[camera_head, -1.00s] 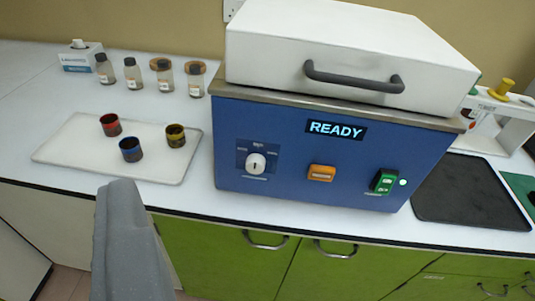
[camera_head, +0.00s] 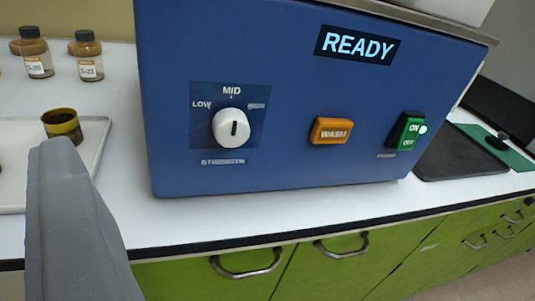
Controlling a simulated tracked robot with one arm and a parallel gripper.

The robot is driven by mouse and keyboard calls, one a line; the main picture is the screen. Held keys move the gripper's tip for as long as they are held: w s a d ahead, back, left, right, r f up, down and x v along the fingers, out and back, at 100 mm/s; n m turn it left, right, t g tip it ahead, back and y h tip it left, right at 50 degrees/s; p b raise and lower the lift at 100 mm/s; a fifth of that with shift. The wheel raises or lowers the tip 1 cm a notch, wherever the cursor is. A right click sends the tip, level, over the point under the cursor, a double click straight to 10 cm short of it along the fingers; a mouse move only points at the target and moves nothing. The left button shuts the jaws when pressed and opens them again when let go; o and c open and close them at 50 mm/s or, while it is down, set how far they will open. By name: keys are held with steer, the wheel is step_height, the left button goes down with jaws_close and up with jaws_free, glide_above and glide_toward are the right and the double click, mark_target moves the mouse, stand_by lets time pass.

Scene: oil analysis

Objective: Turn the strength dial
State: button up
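The strength dial (camera_head: 231,127) is a round white knob on the front of the blue machine (camera_head: 300,80). Its dark mark stands near upright, towards the MID label above it. LOW is at its upper left; the label at upper right is blurred. "STRENGTH" is printed below. One grey finger of my gripper (camera_head: 68,200) shows at the lower left, in front of the counter edge and apart from the dial. The other finger is not visible, so I cannot tell how far the gripper is open. Nothing shows held.
An orange WASH button (camera_head: 331,131) and a green power switch (camera_head: 407,132) sit right of the dial. The display (camera_head: 357,46) reads READY. A yellow-banded cup (camera_head: 62,125) stands on a white tray (camera_head: 98,150) at left, with bottles (camera_head: 87,58) behind. A black mat (camera_head: 455,155) lies at right.

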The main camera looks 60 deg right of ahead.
steer(key=s+d+f+h+p, duration=0.1)
steer(key=s+d+f+h, duration=0.15)
steer(key=d+f, duration=0.25)
steer(key=g+h+p, duration=0.1)
steer(key=h, duration=0.3)
glide_toward(232, 137)
steer(key=b+x, duration=0.2)
steer(key=x, duration=0.6)
steer(key=shift+w+d+f, duration=0.1)
steer(key=shift+w+d+b, duration=0.3)
steer(key=shift+w+b, duration=0.05)
steer(key=shift+w, duration=0.2)
